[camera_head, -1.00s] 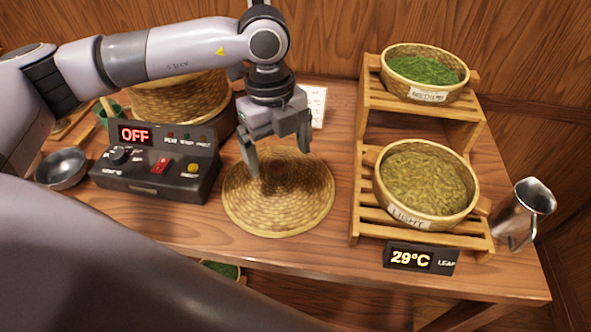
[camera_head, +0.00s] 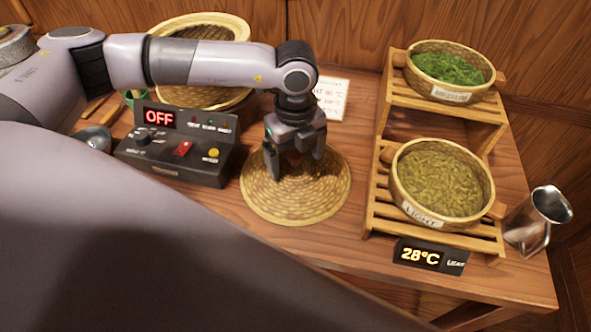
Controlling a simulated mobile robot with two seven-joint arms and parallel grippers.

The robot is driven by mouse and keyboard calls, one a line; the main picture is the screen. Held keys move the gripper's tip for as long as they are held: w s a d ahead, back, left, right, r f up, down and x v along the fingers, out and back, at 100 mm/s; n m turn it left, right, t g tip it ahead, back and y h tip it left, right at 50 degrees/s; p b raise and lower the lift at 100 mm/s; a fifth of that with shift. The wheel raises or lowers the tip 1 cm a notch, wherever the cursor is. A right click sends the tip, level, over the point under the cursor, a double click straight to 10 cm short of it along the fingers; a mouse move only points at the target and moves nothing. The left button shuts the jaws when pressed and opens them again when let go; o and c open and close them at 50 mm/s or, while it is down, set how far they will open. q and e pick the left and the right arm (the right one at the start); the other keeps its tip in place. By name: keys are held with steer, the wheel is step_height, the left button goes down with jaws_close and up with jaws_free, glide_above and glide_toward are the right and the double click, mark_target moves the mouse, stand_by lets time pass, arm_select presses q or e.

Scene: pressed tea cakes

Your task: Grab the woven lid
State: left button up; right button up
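The woven lid (camera_head: 297,202) is a round, flat, tan-brown disc lying on the wooden table in the middle of the view. My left gripper (camera_head: 295,168) points down over the far half of the lid. Its two fingers are apart, one on each side of the lid's centre, with their tips low near the lid. The lid's centre and its dark knob are mostly hidden behind the fingers, so I cannot tell whether they touch it. My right gripper is not in view.
A dark control box (camera_head: 178,150) reading OFF stands left of the lid, with a large woven basket (camera_head: 163,62) behind. A wooden rack (camera_head: 381,215) with two tea baskets stands right, a 28°C display (camera_head: 430,256) at its front. A metal jug (camera_head: 535,220) stands at the right edge.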

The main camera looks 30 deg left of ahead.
arm_select(q)
jaws_close()
steer(key=shift+r, duration=0.1)
